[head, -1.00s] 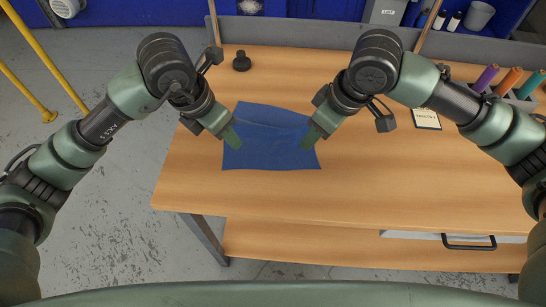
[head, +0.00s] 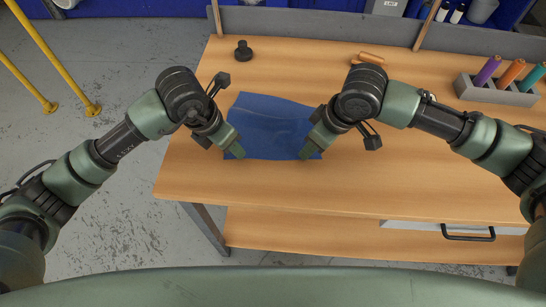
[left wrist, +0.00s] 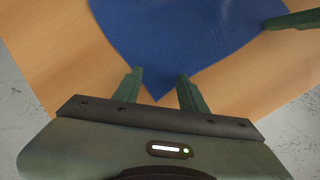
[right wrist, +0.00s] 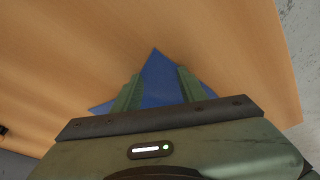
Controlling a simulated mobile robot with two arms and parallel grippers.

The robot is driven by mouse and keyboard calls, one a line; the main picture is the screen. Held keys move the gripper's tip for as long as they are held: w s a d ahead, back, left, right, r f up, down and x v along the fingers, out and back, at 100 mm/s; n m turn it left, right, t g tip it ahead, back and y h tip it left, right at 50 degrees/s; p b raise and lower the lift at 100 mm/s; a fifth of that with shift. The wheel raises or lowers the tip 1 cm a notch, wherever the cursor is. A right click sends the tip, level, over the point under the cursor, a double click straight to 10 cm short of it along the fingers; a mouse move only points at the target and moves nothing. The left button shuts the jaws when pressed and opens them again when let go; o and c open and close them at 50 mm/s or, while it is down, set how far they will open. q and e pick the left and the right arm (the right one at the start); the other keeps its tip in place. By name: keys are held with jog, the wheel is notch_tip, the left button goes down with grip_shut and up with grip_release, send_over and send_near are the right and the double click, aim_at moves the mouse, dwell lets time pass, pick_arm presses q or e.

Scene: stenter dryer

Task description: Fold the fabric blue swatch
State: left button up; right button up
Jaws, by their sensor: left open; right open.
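The blue swatch (head: 268,124) lies spread out and unfolded on the wooden table, with faint creases near its far edge. My left gripper (head: 238,153) is open at the swatch's near left corner; in the left wrist view the corner of the swatch (left wrist: 175,40) points in between its two fingers (left wrist: 160,88). My right gripper (head: 306,154) is open at the near right corner; in the right wrist view a swatch corner (right wrist: 158,75) shows between its fingers (right wrist: 155,85). I cannot tell whether the fingers touch the cloth.
A black knob-like object (head: 243,52) stands at the back left of the table (head: 350,200). A grey rack (head: 500,93) with purple, orange and teal rolls stands at the right. An orange-brown item (head: 370,60) lies at the back. The table front is clear.

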pick_arm(q)
jog(key=shift+c, duration=0.4)
pick_arm(e)
jog(key=shift+c, duration=0.4)
pick_arm(q)
grip_shut()
pick_arm(e)
grip_shut()
